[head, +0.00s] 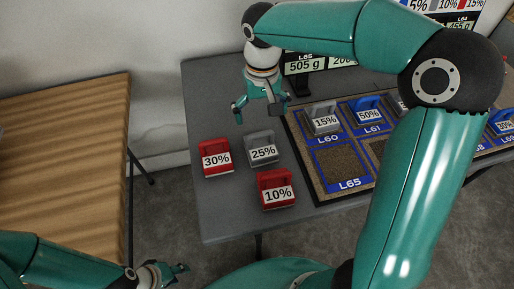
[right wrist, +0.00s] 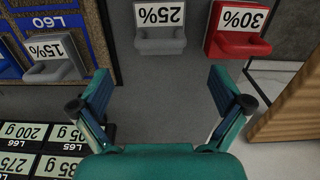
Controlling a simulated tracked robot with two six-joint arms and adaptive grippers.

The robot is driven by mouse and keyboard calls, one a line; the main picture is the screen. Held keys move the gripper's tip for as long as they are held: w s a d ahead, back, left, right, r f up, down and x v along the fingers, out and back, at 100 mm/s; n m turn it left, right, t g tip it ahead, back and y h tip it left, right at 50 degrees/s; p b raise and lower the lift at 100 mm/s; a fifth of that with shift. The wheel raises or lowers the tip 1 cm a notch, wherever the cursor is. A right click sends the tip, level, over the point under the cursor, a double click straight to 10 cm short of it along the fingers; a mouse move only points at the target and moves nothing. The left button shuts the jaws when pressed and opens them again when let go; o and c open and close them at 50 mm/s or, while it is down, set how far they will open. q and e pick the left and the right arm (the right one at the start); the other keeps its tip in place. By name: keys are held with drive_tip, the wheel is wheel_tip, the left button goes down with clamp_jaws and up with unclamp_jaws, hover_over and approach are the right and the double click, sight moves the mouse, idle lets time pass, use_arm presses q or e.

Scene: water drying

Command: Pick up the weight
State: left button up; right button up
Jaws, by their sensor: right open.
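Three weights stand loose on the grey table: a red one marked 30% (head: 215,160), a grey one marked 25% (head: 262,148) and a red one marked 10% (head: 275,190). My right gripper (head: 262,108) is open and empty above the table, behind the 25% and 30% weights. In the right wrist view its open fingers (right wrist: 160,80) have the grey 25% weight (right wrist: 160,42) ahead and the red 30% weight (right wrist: 237,44) to the right, neither touched. My left gripper (head: 170,271) is low at the bottom left, away from the weights; its opening is unclear.
A board with blue-outlined cells (head: 342,182) holds a grey 15% weight (head: 322,123), a blue 50% weight (head: 368,113) and others. Signs with gram values (head: 304,66) stand behind. A wooden table (head: 65,150) is at the left, across a gap. My right arm hides part of the board.

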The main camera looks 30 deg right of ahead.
hover_over(260, 145)
drive_tip(key=f, duration=0.7)
drive_tip(key=shift+d+f+b, duration=0.3)
drive_tip(key=shift+d, duration=0.05)
drive_tip(key=shift+a+f, duration=0.15)
drive_tip(key=shift+f, duration=1.25)
drive_tip(key=shift+a+f, duration=0.1)
drive_tip(key=shift+f, duration=1.3)
drive_tip(key=c, duration=1.3)
